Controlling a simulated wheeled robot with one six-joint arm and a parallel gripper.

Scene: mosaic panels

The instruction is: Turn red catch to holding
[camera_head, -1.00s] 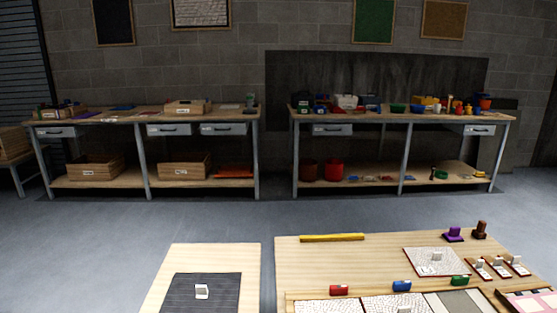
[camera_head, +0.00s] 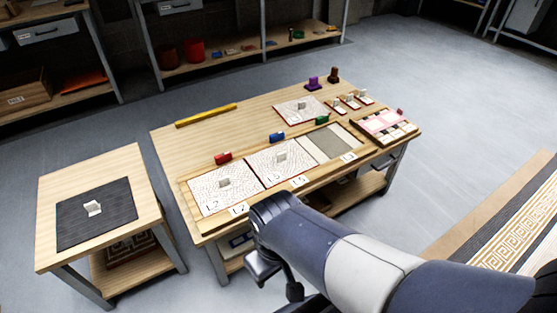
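The red catch (camera_head: 223,158) is a small red block at the back edge of the left mosaic panel (camera_head: 210,203), in the row on the large wooden table. It is too small to tell which way it is turned. A blue catch (camera_head: 277,137) and a green catch (camera_head: 322,120) sit further right along the same edge. My arm reaches in from the lower right. My gripper (camera_head: 268,270) is at its end, dark, in front of the table's near edge and well short of the red catch. Its fingers are not clear enough to tell open from shut.
A smaller table (camera_head: 60,190) with a dark mat (camera_head: 75,232) stands at the left, a gap between. A yellow bar (camera_head: 206,115), purple stamp (camera_head: 313,83) and brown stamp (camera_head: 333,75) lie at the table's back. A pink tray (camera_head: 400,134) is at the right end.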

